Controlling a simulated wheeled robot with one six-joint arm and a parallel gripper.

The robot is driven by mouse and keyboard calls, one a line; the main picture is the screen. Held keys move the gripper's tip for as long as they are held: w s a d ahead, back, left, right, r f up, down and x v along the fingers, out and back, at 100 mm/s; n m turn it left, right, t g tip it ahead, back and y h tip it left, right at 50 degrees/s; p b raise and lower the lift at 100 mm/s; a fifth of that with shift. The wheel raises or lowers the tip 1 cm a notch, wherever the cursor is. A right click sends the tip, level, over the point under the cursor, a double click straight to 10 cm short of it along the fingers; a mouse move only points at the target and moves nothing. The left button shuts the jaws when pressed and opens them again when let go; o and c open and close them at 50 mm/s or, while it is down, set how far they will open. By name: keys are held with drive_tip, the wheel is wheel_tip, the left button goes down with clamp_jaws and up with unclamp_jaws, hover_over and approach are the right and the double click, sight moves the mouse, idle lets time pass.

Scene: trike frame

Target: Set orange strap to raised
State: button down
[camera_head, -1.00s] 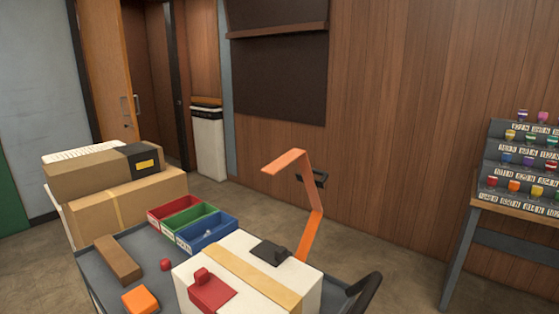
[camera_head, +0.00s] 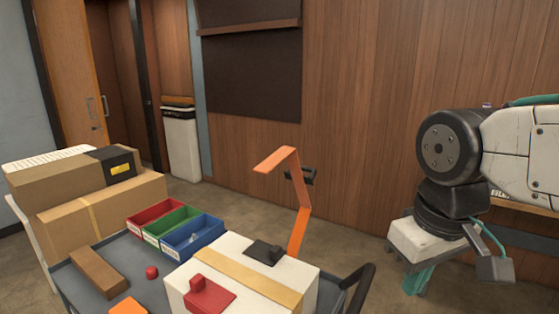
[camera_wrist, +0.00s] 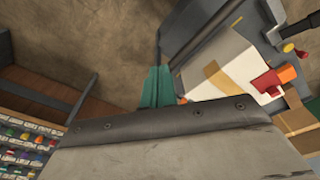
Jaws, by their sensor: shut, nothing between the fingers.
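The orange strap (camera_head: 297,205) stands up at the far right side of the white box (camera_head: 200,275) in the head view. Its upper part bends over to the left, above the box. A small black fitting (camera_head: 301,176) is beside its bend. My gripper (camera_head: 416,282) is at the right, clear of the strap and pointing down, with its teal fingers shut and empty. The wrist view shows the teal fingers (camera_wrist: 156,86) and the white box (camera_wrist: 222,72) beyond them. I cannot make out the strap there.
A red latch (camera_head: 209,295) and a black latch (camera_head: 264,252) sit on the white box.

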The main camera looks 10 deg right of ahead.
drive_tip(key=w+a+r+n, duration=0.1)
drive_tip(key=w+r+n, duration=0.35)
drive_tip(key=w, duration=0.25)
drive_tip(key=w+r+n+h, duration=0.1)
drive_tip(key=w+r+n, duration=0.2)
drive_tip(key=w+n, duration=0.35)
drive_tip(key=w+a+r+n, duration=0.1)
drive_tip(key=w+r+n, duration=0.25)
drive_tip(key=w, duration=0.45)
drive_tip(key=n, duration=1.2)
hover_over(300, 185)
drive_tip(key=shift+m+t+h, duration=0.25)
drive_tip(key=shift+t+h, duration=0.15)
drive_tip(key=x, duration=0.2)
drive_tip(key=a+x, duration=0.1)
drive_tip(key=x, duration=0.5)
drive_tip(key=shift+s+a+f, duration=0.15)
drive_tip(key=shift+s+f, duration=0.2)
drive_tip(key=shift+f, duration=0.1)
drive_tip(key=w+d+f+g+y, duration=0.2)
drive_tip(key=w+d, duration=0.2)
drive_tip(key=shift+w+d+g+y, duration=0.3)
drive_tip(key=shift+d+g, duration=0.05)
drive_tip(key=shift+g, duration=0.05)
drive_tip(key=shift+f, duration=0.1)
